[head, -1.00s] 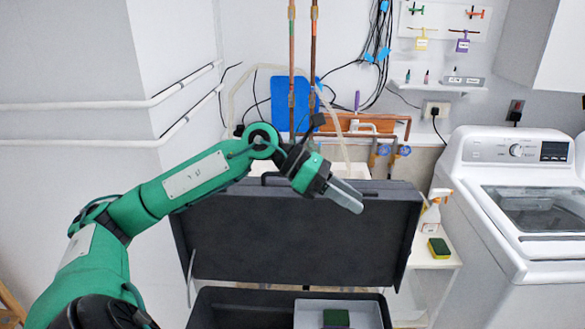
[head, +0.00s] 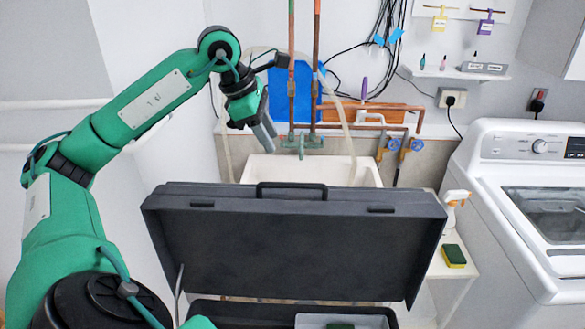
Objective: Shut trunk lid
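The trunk's dark grey lid (head: 300,245) stands raised and open at the back of the trunk body, with a black handle (head: 291,186) along its top edge. The trunk body (head: 228,310) shows only in part at the bottom of the view, with a light grey tray (head: 312,320) and a dark green item inside it. My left gripper (head: 266,137) is above and behind the lid's top edge, left of the handle, pointing down. Its grey fingers look closed together with nothing between them, and it is apart from the lid. My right gripper is out of view.
A white sink (head: 345,172) with copper pipes (head: 316,60) and a blue panel stands behind the lid. At right are a white stand with a spray bottle (head: 455,205) and a sponge (head: 453,255), then a washing machine (head: 530,200).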

